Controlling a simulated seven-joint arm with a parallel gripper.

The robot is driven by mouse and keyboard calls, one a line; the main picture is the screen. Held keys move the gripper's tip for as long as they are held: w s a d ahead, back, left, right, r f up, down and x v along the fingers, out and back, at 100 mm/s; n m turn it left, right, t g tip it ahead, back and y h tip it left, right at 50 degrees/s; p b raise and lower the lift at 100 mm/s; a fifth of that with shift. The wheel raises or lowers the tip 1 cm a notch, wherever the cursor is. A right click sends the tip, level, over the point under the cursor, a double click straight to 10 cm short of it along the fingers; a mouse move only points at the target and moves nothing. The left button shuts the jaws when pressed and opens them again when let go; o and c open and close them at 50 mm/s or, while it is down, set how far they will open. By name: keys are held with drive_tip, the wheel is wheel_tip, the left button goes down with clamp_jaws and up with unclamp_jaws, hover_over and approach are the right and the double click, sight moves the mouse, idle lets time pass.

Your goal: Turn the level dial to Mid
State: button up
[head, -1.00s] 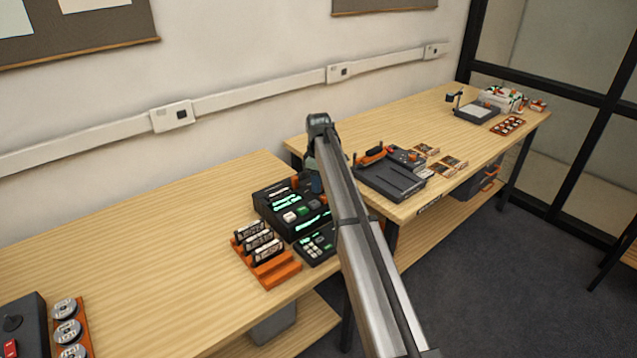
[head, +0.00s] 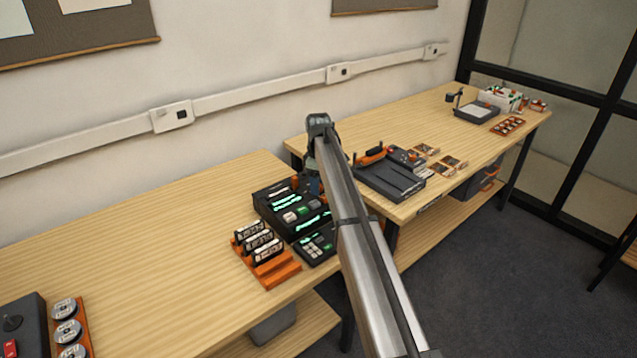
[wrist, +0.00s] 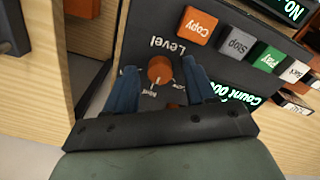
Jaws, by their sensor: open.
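The level dial is a small round orange knob (wrist: 160,70) on the dark panel of a machine, under the word "Level" in the wrist view. Small white labels are printed by its lower side, too blurred to read surely. A pale mark shows at its lower edge; I cannot tell which label it points to. My gripper (wrist: 160,67) is open, with one blue finger on each side of the knob and gaps visible. In the head view the black machine (head: 275,204) stands on the near table, and my arm hides the dial and most of my gripper.
Orange Copy (wrist: 197,26), grey Stop (wrist: 237,41) and green Play (wrist: 267,58) buttons sit beside the dial. An orange rack of cartridges (head: 270,274) and a small keypad unit (head: 315,247) stand in front. The left table is mostly bare (head: 130,240).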

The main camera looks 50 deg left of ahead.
drive_tip(key=shift+r, duration=0.15)
wheel_tip(320, 180, up, 14)
drive_tip(key=shift+f, duration=0.25)
idle(0.7)
